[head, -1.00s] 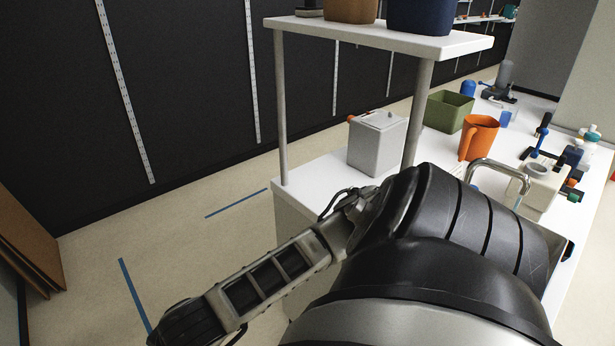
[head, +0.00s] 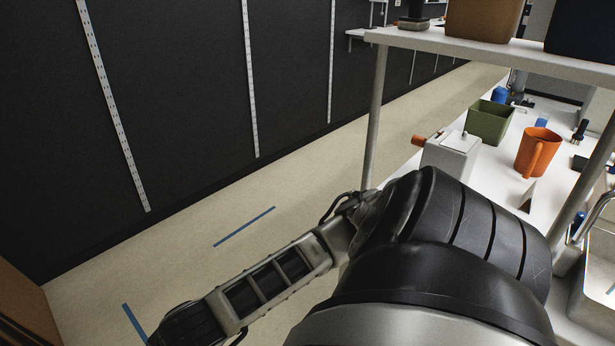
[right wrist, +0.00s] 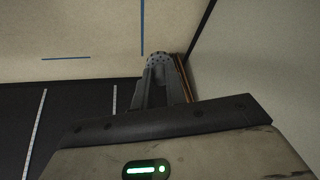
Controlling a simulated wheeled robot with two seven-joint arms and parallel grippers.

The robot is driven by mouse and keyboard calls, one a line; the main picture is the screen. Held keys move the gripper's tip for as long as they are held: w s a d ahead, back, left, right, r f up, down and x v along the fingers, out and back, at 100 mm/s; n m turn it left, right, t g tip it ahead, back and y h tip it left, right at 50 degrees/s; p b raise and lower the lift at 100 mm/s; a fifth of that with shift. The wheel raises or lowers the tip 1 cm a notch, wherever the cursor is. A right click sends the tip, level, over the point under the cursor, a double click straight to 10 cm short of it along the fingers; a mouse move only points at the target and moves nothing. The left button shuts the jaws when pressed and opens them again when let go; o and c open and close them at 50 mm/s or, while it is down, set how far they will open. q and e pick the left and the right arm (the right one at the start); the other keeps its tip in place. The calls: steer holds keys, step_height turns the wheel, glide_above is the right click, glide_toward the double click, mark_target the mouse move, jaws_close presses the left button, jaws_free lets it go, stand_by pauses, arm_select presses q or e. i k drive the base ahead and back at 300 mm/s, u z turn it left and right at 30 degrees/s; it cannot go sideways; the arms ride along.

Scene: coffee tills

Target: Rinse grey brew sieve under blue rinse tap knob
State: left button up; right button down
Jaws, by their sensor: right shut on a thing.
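In the right wrist view my right gripper (right wrist: 163,82) is shut on the grey brew sieve (right wrist: 158,60), whose round end with dark holes shows beyond the fingers. The sieve is held over open floor, away from any tap. In the head view a curved metal tap (head: 597,207) stands at the right edge, with a small blue knob (head: 578,222) beside it. A pale basin (head: 598,292) is below the tap and cut by the frame edge. One of my arms covers the lower middle; no gripper can be made out there. My left gripper is not in view.
A white raised shelf (head: 480,50) on posts stands over the counter. A white box with an orange knob (head: 452,155), a green bin (head: 488,122) and an orange jug (head: 537,152) stand on the counter. Floor (head: 180,230) at left is clear.

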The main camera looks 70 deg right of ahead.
mark_target(579, 217)
steer(key=i, duration=0.25)
steer(key=z, duration=4.45)
steer(key=i, duration=0.4)
